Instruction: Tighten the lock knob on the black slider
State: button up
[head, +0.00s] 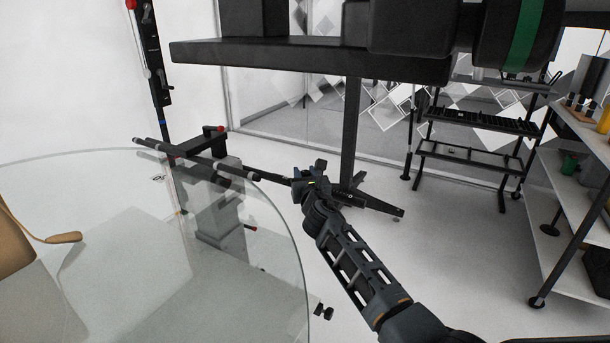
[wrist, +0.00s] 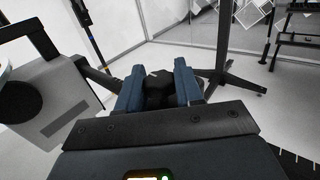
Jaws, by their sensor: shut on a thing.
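My gripper (head: 298,184) is right of the glass turntable's edge, at the end of a dark rod. In the wrist view its two blue-grey fingers (wrist: 158,86) are closed around a small black knob (wrist: 158,92). Most of the knob is hidden between the fingers, so its turn angle cannot be told. In the head view the knob is not clear behind my gripper. A black bracket with a red tip (head: 212,140) stands on dark rods at the turntable's edge; I cannot tell for sure whether it belongs to the black slider.
The round glass turntable (head: 110,270) fills the lower left, with a brown object (head: 15,235) on it. Shelves (head: 590,225) are at the right. Clear floor lies between my arm and the shelves.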

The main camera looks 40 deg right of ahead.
jog(key=shift+w+a+f+m+g+h+b, duration=0.1)
jog(key=shift+f+m+g+h+b, duration=0.15)
jog(key=shift+m+g+h+b, duration=0.55)
jog(key=shift+r+m+g+h+b, duration=0.2)
jog(key=shift+m+g+h+b, duration=0.45)
jog(key=shift+h+b, duration=0.4)
jog(key=o, duration=1)
jog(key=shift+r+t+p, duration=0.1)
jog(key=shift+t+p, duration=0.15)
jog(key=shift+p, duration=0.15)
